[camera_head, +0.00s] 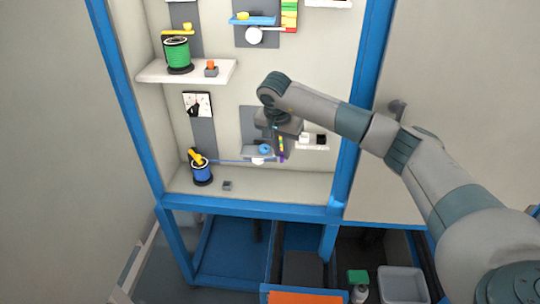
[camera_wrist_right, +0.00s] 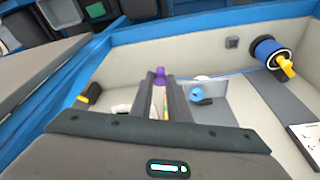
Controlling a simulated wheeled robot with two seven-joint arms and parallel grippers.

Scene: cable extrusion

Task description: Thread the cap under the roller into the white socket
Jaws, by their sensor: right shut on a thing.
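My right gripper (camera_head: 281,150) reaches in from the right, in front of the lower back panel. It is shut on a slim piece with a purple end, apparently the cap (camera_wrist_right: 160,74), which sticks out past the fingertips. The fingers hide part of it. The blue roller (camera_head: 264,149) is just left of the gripper, on a white mount; it also shows in the right wrist view (camera_wrist_right: 197,93). A thin blue cable (camera_head: 228,160) runs from the blue spool (camera_head: 202,174) toward the roller. The white socket (camera_head: 305,138) appears right of the gripper, on a small ledge. My left gripper is out of view.
A black block (camera_head: 321,139) sits beside the socket. A shelf with a green spool (camera_head: 177,54) is at upper left. A small grey block (camera_head: 227,185) lies on the lower board. The blue frame post (camera_head: 347,165) stands right of the work area.

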